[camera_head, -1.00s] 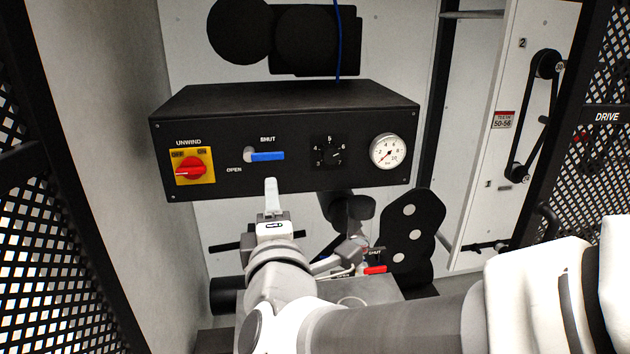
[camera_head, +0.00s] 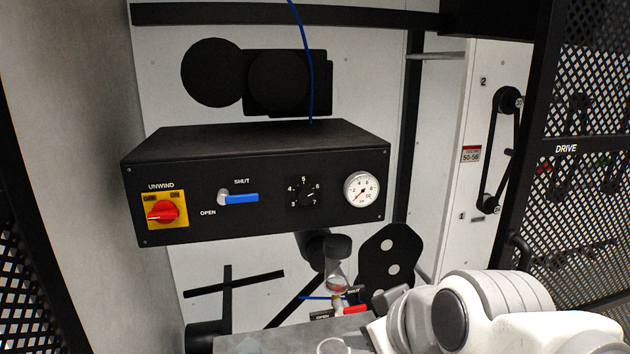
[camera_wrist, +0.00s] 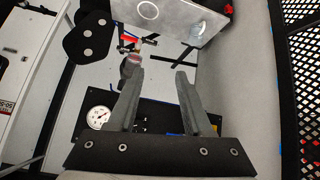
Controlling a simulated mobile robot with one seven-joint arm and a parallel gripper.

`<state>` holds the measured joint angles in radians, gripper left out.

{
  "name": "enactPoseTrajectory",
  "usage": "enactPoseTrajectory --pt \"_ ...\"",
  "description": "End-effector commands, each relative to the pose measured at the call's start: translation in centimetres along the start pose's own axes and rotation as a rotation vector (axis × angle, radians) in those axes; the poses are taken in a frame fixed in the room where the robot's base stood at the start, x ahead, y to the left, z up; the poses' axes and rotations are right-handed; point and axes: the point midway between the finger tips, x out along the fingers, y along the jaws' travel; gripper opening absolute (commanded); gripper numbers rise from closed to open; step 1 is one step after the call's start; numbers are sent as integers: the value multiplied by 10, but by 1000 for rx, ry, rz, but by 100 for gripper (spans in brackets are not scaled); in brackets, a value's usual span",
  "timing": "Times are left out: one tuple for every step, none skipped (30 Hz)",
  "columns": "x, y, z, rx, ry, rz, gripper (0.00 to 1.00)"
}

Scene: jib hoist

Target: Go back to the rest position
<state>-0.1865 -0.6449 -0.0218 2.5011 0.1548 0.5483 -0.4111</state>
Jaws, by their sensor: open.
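My gripper (camera_wrist: 159,75) is open and empty in the wrist view, its two grey fingers apart. In the head view the gripper itself is not visible; only my folded white arm shows at the lower right. The black control box (camera_head: 260,226) stands clear of my arm in the head view. It carries a red switch (camera_head: 163,211) on a yellow plate, a blue lever (camera_head: 240,198) lying level, a black dial (camera_head: 304,191) and a round gauge (camera_head: 361,189). The gauge (camera_wrist: 98,117) also shows beyond the fingers in the wrist view.
Below the box is a small valve with a red handle (camera_head: 355,309), beside a clear bowl (camera_head: 336,277). A black plate with pale discs (camera_head: 390,262) is close to my arm. A mesh guard (camera_head: 585,190) borders the right. Space directly before the box is free.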

Motion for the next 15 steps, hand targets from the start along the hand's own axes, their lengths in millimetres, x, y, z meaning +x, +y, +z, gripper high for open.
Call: enactPoseTrajectory --pt "-9 10 16 84 -53 28 50" --pt "-14 14 26 137 -89 44 50" --pt "-20 20 40 206 -136 69 50" --pt "-26 24 50 259 -169 90 50" --pt "-32 27 60 313 -202 113 50" --pt "-40 32 73 385 -244 147 50" --pt "-46 35 84 439 -277 174 50" --pt "-57 36 69 428 -274 165 50" --pt "-65 36 60 422 -272 160 50" --pt "-70 37 56 421 -272 159 50" --pt "-74 37 51 420 -271 158 50" --pt "-81 38 45 420 -271 158 50" --pt "-86 39 40 420 -271 157 50" --pt "-92 40 35 419 -271 157 50" --pt "-99 41 28 419 -271 156 50"
